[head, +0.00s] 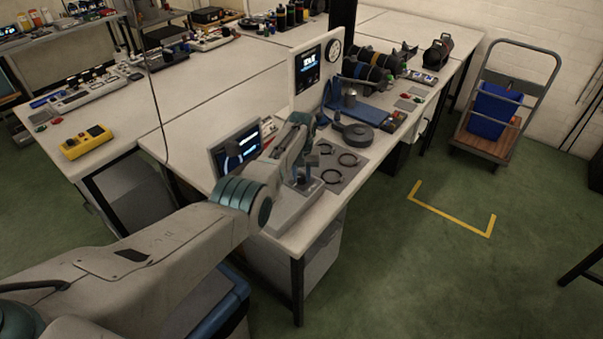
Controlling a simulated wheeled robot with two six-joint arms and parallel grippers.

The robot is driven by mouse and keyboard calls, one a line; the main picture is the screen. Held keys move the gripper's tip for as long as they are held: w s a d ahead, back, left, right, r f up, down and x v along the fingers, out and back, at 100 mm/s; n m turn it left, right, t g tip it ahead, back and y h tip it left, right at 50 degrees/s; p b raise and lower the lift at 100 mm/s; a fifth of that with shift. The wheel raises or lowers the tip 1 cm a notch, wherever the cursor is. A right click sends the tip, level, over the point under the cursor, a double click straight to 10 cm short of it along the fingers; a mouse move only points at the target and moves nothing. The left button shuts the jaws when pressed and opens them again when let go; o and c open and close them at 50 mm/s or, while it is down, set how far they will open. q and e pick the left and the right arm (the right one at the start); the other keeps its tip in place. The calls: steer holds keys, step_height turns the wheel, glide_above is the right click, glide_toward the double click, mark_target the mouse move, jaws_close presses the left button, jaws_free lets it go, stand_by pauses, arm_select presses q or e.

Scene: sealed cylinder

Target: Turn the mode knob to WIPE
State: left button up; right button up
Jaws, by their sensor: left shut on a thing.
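My left arm comes in from the left and bends down over the front end of the workbench (215,150). My left gripper (304,181) points down at a light grey box (290,213) near the bench's front corner. It is shut on a small dark part on top of the box, which looks like the mode knob. The knob is mostly hidden by the fingers and too small to read. No WIPE label can be made out. A tilted screen (236,147) with a dark blue display stands just left of the gripper. My right gripper is not in view.
A grey mat (341,178) with several dark rings lies right of the box. Behind it are a round dark grey disc (357,134), a blue tray (362,108) and a white upright panel (308,82).

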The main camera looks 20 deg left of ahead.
mark_target(302, 177)
arm_select(q)
steer(key=m, duration=0.3)
steer(key=shift+r+m, duration=0.1)
steer(key=shift+m, duration=0.3)
steer(key=m, duration=0.4)
steer(key=shift+p, duration=0.4)
steer(key=shift+m, duration=0.3)
steer(key=o, duration=1)
steer(key=shift+r, duration=0.35)
step_height(302, 177, up, 10)
steer(key=b, duration=0.1)
